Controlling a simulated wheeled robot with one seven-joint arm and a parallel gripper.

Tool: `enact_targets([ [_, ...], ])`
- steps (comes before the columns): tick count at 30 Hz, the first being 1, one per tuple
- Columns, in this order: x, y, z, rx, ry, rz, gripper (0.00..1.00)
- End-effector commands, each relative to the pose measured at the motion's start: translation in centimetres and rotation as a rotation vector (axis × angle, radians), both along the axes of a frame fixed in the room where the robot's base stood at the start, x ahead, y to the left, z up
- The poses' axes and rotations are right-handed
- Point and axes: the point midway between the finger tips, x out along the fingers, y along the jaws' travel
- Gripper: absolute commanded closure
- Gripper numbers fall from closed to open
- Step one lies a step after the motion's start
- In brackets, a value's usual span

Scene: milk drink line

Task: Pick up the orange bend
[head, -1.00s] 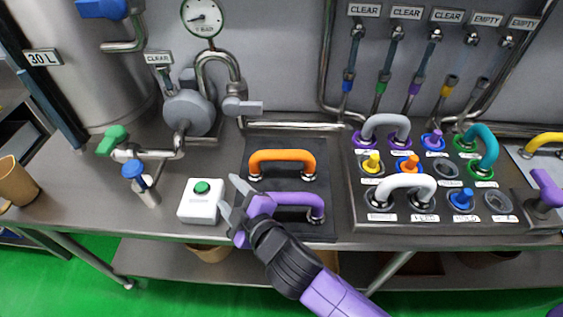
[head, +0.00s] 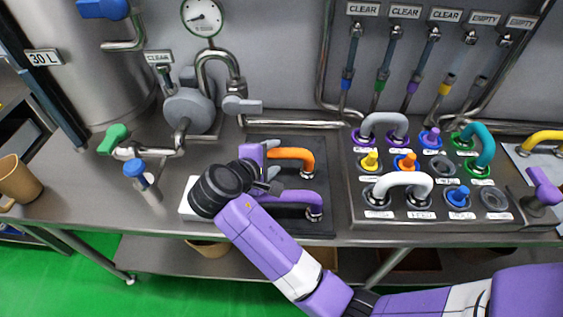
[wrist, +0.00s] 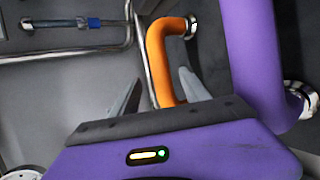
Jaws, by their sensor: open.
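The orange bend (head: 298,155) lies on the dark mat behind the purple bend (head: 296,198). In the head view its left part is hidden by my gripper (head: 270,180). In the wrist view the orange bend (wrist: 160,55) runs down between the two grey fingers of my open gripper (wrist: 157,90), with space showing on both sides. I cannot tell how far above it the fingertips are. The purple bend (wrist: 252,50) passes close on the right of the fingers in the wrist view.
A white box (head: 190,190), its button hidden, stands left of the mat (head: 328,165), partly behind my wrist. The panel with a white bend (head: 405,182), a grey bend (head: 385,122) and several plugs stands to the right. A pump (head: 188,110) and pipes stand behind left.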

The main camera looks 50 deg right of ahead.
Motion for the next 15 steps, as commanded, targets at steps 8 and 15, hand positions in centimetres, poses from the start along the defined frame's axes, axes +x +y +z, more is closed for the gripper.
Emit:
enact_targets([
  [8, 0.4, -3.0, -1.9, 0.0, 0.001, -0.002, 0.46],
  [15, 0.9, -4.4, -2.9, 0.001, -0.001, 0.0, 0.46],
])
